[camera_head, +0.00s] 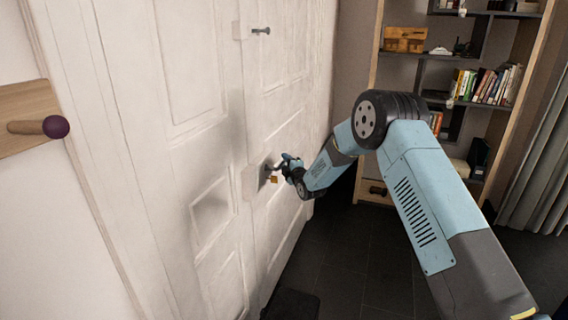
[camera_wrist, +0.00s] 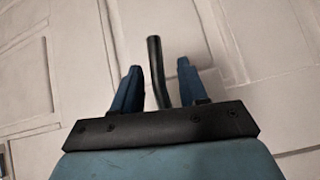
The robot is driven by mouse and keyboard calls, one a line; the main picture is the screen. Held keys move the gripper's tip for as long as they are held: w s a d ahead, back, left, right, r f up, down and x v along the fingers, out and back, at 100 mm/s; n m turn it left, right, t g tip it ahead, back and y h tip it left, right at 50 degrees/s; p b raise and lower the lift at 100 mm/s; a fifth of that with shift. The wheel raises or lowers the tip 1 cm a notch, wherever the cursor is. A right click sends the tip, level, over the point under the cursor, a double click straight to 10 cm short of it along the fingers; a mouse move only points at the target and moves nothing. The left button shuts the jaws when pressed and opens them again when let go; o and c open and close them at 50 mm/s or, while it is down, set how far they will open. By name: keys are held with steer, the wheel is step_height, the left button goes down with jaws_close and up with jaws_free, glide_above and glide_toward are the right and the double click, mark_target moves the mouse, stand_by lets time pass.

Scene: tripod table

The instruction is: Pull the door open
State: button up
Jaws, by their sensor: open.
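The white panelled door (camera_head: 285,90) stands at the centre left in the head view and looks closed. Its dark lever handle (camera_head: 271,169) sits at mid height on a pale block, partly hidden by my gripper (camera_head: 289,164). In the wrist view, the handle (camera_wrist: 155,62) is a dark bent bar running between the two blue fingers of my gripper (camera_wrist: 158,78). The fingers stand apart with a gap on each side of the bar. The door's pale panels (camera_wrist: 60,75) fill the background there.
A small latch (camera_head: 261,30) is higher on the door. A wooden wall rack with a peg (camera_head: 40,127) is at left. A bookshelf (camera_head: 375,100) and a grey curtain (camera_head: 540,165) are at right. The dark tiled floor (camera_head: 350,255) before the door looks mostly clear, with a dark mat (camera_head: 291,305).

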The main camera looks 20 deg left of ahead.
steer(key=shift+w+a, duration=0.4)
steer(key=shift+w, duration=0.05)
steer(key=shift+c, duration=0.2)
